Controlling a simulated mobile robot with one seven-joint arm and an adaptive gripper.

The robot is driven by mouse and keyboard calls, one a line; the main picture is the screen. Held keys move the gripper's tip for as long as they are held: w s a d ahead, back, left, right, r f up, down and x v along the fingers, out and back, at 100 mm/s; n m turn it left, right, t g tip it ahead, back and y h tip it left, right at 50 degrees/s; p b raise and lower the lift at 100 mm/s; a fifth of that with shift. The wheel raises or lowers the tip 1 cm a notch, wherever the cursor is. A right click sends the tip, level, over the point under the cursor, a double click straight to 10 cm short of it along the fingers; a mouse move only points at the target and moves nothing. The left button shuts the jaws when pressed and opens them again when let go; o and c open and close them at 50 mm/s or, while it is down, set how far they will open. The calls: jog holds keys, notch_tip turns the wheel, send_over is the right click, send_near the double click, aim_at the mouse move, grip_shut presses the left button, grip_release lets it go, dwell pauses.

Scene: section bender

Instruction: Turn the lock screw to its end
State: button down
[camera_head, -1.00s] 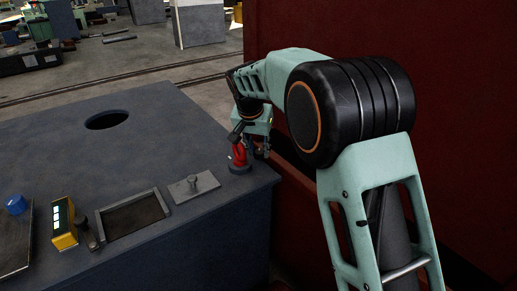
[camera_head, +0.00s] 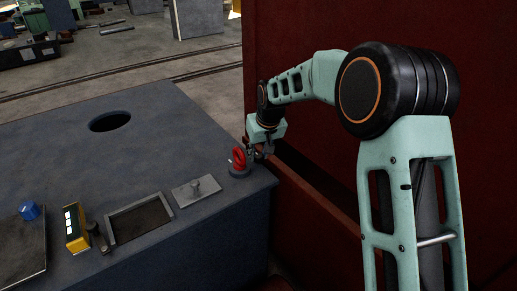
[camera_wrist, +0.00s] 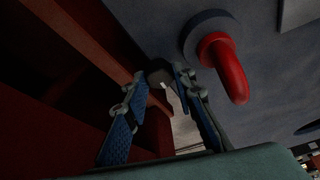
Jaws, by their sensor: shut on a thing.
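My gripper (camera_wrist: 172,78) is at the right front corner of the grey bench top in the head view (camera_head: 262,153). In the wrist view its blue-padded fingers close around a small dark knob (camera_wrist: 157,75), which looks like the lock screw's head. The fingers hide part of it, so its thread and turn are not visible. A red curved handle (camera_wrist: 232,72) on a round grey base (camera_wrist: 204,32) stands close beside the fingers, apart from them in the wrist view. The handle also shows left of my gripper in the head view (camera_head: 239,159).
A dark red wall (camera_head: 400,30) stands close right of my gripper.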

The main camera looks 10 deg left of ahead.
jog(key=shift+n, duration=0.3)
jog(key=c, duration=1.6)
grip_release()
jog(key=v, duration=0.8)
jog(key=shift+w+d, duration=0.1)
